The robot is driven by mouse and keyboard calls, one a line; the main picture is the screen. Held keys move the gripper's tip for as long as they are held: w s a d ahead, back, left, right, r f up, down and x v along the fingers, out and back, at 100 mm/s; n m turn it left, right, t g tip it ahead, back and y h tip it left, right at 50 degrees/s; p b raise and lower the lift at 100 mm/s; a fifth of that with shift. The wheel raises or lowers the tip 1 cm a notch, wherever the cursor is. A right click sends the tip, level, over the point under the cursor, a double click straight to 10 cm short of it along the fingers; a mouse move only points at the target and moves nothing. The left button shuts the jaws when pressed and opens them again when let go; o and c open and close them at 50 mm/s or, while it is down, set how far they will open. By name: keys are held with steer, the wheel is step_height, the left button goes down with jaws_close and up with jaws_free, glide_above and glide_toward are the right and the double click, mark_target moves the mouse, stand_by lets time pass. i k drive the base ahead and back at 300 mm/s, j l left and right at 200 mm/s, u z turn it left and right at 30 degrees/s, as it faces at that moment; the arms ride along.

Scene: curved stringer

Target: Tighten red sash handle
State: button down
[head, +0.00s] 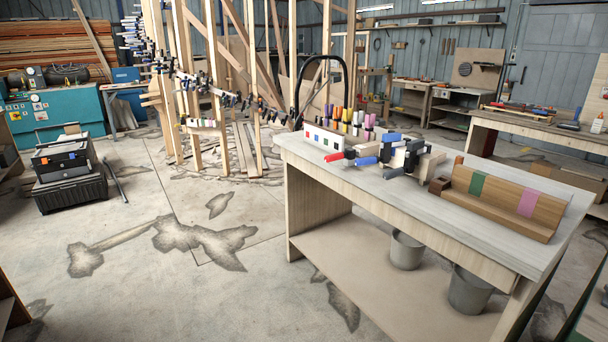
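A clamp with a red handle (335,157) lies on the pale workbench (390,192), left of the other clamps. A blue handle (366,161) is just right of it, and another blue handle (391,138) shows behind. Dark clamp bodies and light wood blocks (427,162) are grouped beside these handles. Whether the red handle's clamp grips a block is too small to tell. My gripper is not in view.
A wooden piece with green and pink bands (500,200) lies at the bench's right. A white board with coloured squares (322,138) stands at its back left. Grey buckets (407,250) sit underneath. Black toolboxes (68,172) stand at left; the middle floor is open.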

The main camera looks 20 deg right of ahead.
mark_target(332, 158)
steer(key=i+j+z, duration=0.35)
steer(key=i+j, duration=0.65)
steer(key=i+j+u, duration=0.1)
steer(key=i+j, duration=0.2)
steer(key=i, duration=0.3)
steer(key=i+j, duration=0.3)
steer(key=i, duration=0.15)
steer(key=i+j+u, duration=0.15)
steer(key=i+j, duration=0.15)
steer(key=i, duration=0.15)
